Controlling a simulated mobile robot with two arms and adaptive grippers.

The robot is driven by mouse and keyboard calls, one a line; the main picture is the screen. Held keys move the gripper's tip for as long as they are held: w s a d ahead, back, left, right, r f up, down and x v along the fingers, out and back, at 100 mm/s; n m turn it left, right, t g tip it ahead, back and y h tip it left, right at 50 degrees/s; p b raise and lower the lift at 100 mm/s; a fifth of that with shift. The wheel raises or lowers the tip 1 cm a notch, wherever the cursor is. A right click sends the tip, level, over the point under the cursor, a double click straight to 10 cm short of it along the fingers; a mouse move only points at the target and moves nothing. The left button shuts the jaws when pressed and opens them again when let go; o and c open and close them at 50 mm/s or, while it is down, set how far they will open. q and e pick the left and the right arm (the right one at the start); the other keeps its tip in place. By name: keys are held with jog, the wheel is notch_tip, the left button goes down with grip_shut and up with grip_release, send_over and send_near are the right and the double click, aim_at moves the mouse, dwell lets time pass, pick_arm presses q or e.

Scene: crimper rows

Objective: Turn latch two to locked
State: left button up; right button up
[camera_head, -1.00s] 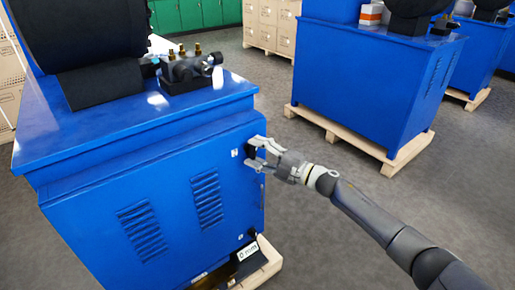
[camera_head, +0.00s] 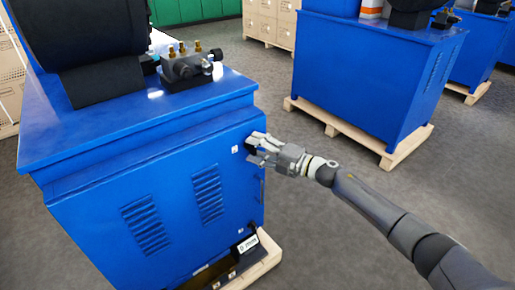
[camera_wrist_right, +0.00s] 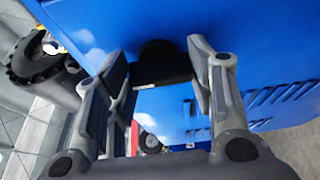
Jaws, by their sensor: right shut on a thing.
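A blue machine cabinet (camera_head: 110,215) stands at the left of the head view. A small black latch (camera_head: 250,149) sits near the upper right corner of its front panel, beside a small white label (camera_head: 234,149). My right gripper (camera_head: 255,146) is shut on this latch and partly hides it. In the right wrist view the black latch (camera_wrist_right: 162,62) lies between the two fingers, against the blue panel. A smaller dark fitting (camera_head: 251,227) shows lower on the same edge; I cannot tell if it is another latch. The latch's number and angle are not readable. My left gripper is not in view.
The cabinet stands on a wooden pallet (camera_head: 262,262), with a white tag (camera_head: 248,243) at its lower corner. Brass fittings (camera_head: 190,50) sit on top. Another blue cabinet (camera_head: 362,75) on a pallet stands behind at right. Grey floor between them is clear.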

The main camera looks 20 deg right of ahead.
jog(key=o, duration=1)
jog(key=v, duration=1.2)
